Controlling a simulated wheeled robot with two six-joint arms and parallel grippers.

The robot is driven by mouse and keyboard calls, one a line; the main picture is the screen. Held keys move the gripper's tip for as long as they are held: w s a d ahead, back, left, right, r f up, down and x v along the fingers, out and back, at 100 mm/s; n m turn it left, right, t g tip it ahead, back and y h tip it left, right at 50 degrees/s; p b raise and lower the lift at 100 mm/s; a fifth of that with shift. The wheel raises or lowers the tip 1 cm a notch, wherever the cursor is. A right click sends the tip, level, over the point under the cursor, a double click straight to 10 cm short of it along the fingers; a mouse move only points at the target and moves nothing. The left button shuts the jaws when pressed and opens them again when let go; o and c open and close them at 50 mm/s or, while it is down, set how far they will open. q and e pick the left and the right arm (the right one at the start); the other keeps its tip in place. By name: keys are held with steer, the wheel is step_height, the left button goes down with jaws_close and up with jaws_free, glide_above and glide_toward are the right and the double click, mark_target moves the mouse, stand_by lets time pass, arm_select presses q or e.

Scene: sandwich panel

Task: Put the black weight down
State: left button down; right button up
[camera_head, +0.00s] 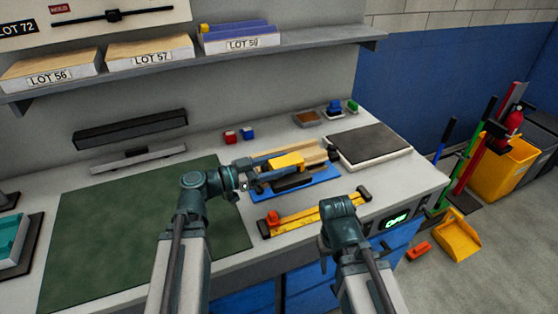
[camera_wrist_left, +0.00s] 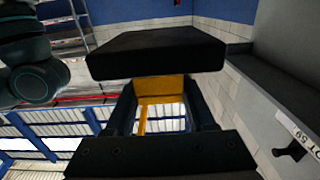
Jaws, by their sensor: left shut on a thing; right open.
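The black weight (camera_head: 292,182) is a dark block below a yellow handle (camera_head: 287,162), over the blue tray (camera_head: 322,184) on the bench. My left gripper (camera_head: 268,168) comes in from the left, shut on the weight's handle. The left wrist view, rolled upside down, shows the black weight (camera_wrist_left: 155,52) and the yellow handle (camera_wrist_left: 160,88) between the fingers. I cannot tell whether the weight touches anything beneath it. My right gripper (camera_head: 325,255) is open near the bench's front edge, mostly hidden by its wrist.
A yellow bar tool (camera_head: 310,216) with an orange slider lies in front of the tray. A dark-topped plate (camera_head: 368,143) stands behind right. A green mat (camera_head: 120,240) leaves clear room left. A shelf (camera_head: 190,64) overhangs.

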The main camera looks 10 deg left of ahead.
mark_target(281, 162)
arm_select(q)
steer(key=shift+r, duration=0.15)
step_height(281, 162, up, 7)
steer(key=p, duration=0.6)
steer(key=shift+p, duration=0.4)
steer(key=shift+f, duration=0.25)
step_height(281, 162, down, 7)
steer(key=b, duration=0.7)
steer(key=shift+r, duration=0.2)
steer(key=shift+w, duration=0.1)
